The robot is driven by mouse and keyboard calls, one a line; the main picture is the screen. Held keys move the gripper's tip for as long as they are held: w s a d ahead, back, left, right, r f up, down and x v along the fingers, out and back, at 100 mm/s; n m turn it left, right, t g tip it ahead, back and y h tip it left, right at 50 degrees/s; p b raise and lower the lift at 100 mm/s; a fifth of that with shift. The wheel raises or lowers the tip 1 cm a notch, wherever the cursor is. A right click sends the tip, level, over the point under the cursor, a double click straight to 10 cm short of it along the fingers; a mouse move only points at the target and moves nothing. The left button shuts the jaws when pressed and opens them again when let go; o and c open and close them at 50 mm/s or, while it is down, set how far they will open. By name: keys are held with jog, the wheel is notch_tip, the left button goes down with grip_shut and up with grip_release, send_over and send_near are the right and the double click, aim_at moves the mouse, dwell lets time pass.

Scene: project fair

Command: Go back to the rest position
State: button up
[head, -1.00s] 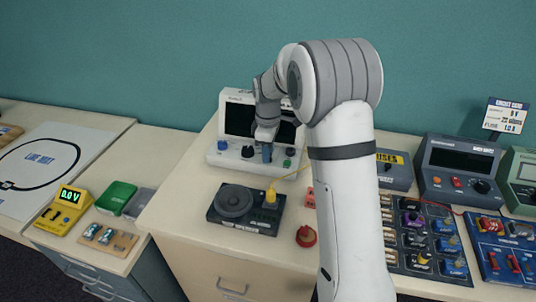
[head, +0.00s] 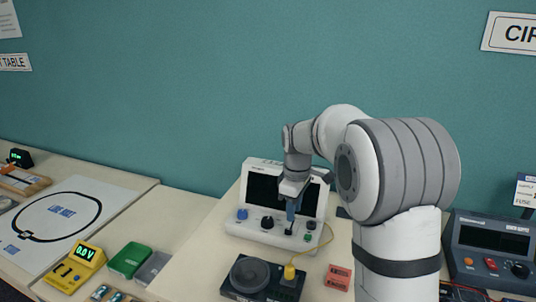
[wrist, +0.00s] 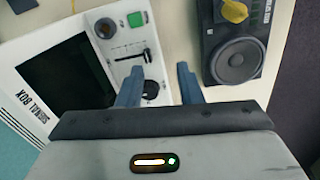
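My gripper (head: 291,216) hangs fingers-down in front of the white signal box, near its row of controls. In the wrist view my gripper (wrist: 158,80) shows two blue-grey fingers spread apart, with nothing held between them. The signal box (head: 262,236) has a dark screen, a blue knob, black controls and a green button. In the wrist view the signal box (wrist: 88,32) lies behind the fingers; a black knob shows between them and a slider just beyond. My upper arm hides the area to the right of the box.
A black speaker unit (head: 236,284) with a yellow plug and cable stands in front of the box. A red block (head: 338,277) is to its right. A yellow meter (head: 78,268) and green tray (head: 130,260) are at left; a bench supply (head: 490,250) is at right.

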jog(key=s+d+m+t, duration=0.1)
jog(key=s+m, duration=0.5)
jog(key=s, duration=0.8)
jog(key=s+d+r+m+t, duration=0.1)
jog(key=s+d+m, duration=0.2)
jog(key=s, duration=1.1)
jog(key=m, duration=0.3)
jog(key=shift+s+d+t, duration=0.15)
jog(key=shift+d+t, duration=0.1)
jog(key=shift+t, duration=0.05)
